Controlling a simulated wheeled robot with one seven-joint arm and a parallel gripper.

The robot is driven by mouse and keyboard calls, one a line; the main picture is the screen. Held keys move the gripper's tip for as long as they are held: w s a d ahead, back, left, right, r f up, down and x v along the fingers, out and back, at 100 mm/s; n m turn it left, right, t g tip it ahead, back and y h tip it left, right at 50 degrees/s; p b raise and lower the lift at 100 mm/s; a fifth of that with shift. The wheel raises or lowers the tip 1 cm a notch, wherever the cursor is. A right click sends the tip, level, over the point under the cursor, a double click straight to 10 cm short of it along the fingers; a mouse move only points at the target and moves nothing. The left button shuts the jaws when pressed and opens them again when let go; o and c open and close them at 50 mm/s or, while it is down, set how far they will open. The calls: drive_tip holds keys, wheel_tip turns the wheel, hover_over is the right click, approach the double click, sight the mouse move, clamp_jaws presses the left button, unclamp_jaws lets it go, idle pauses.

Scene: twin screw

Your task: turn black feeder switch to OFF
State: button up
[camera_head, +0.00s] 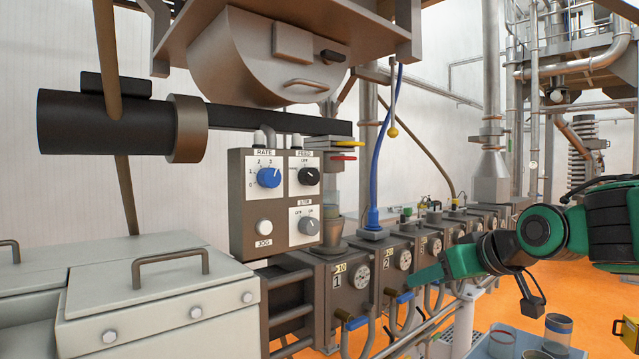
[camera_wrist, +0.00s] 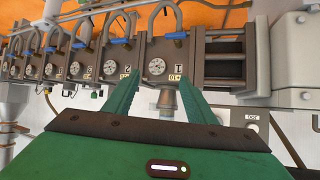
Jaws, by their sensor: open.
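The black feeder switch (camera_head: 309,176) is a round knob on the white FEED plate, at the upper right of a brown control box (camera_head: 243,222) in the head view. Its exact pointer position is too small to read surely. My gripper (camera_head: 395,317) is low and to the right of the box, well apart from the switch. In the wrist view my gripper (camera_wrist: 162,80) shows two green fingers spread apart with nothing between them. That view is upside down and shows part of the box with the JOG label (camera_wrist: 252,117); the black switch is not visible there.
A blue RATE knob (camera_head: 269,178) sits left of the switch, a grey knob (camera_head: 309,226) below it, and a white JOG button (camera_head: 264,228) lower left. A dark beam (camera_head: 270,119) runs above the box. Gauged barrel blocks (camera_head: 360,275) and a blue hose (camera_head: 378,150) stand right.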

drive_tip(key=w+a+r+n+t+y, duration=0.2)
drive_tip(key=w+a+r+n+y, duration=0.15)
drive_tip(key=a+r, duration=0.7)
drive_tip(key=n+t+y, duration=0.1)
drive_tip(key=n+y, duration=0.1)
drive_tip(key=y, duration=0.2)
approach(314, 177)
drive_tip(key=x, duration=0.8)
drive_tip(key=c, duration=1)
drive_tip(key=shift+c, duration=0.2)
